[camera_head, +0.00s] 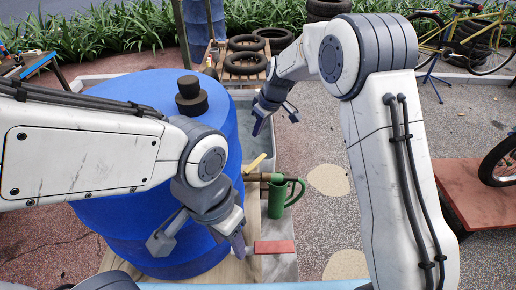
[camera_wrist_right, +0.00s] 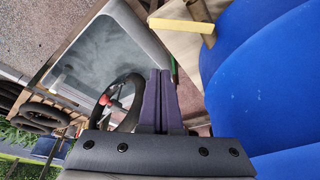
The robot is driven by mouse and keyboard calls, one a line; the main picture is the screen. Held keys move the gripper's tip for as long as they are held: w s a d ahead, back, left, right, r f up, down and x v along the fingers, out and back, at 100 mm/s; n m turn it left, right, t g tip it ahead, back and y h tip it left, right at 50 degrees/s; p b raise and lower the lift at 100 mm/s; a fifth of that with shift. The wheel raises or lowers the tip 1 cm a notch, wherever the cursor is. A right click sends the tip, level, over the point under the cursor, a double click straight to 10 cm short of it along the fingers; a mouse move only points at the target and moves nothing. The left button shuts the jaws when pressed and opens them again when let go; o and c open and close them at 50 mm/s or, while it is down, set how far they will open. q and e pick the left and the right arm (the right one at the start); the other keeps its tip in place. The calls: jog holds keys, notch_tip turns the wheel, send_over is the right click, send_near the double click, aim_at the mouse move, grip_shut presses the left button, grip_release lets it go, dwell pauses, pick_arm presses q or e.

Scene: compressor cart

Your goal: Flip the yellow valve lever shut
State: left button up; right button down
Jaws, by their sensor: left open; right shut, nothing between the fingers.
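The yellow valve lever (camera_head: 256,162) sits on a brownish pipe beside the big blue barrel (camera_head: 222,118). It slants up from the pipe in the head view, and shows as a pale yellow bar (camera_wrist_right: 185,27) at the top of the right wrist view. My right gripper (camera_head: 259,124) is above and beyond the lever, over the grey basin; its fingers (camera_wrist_right: 160,75) are together and empty, apart from the lever. My left gripper (camera_head: 200,243) is open and empty in front of the barrel, nearer than the lever.
The grey basin (camera_wrist_right: 100,50) lies beyond the lever. Tires (camera_head: 245,63) lie on a pallet farther back. Open paving lies to the right of the mug.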

aim_at(256, 164)
notch_tip(256, 164, down, 9)
jog(key=p, duration=0.4)
jog(key=shift+s+a+f+p, duration=0.2)
jog(key=shift+s+a+p, duration=0.1)
dwell(0.3)
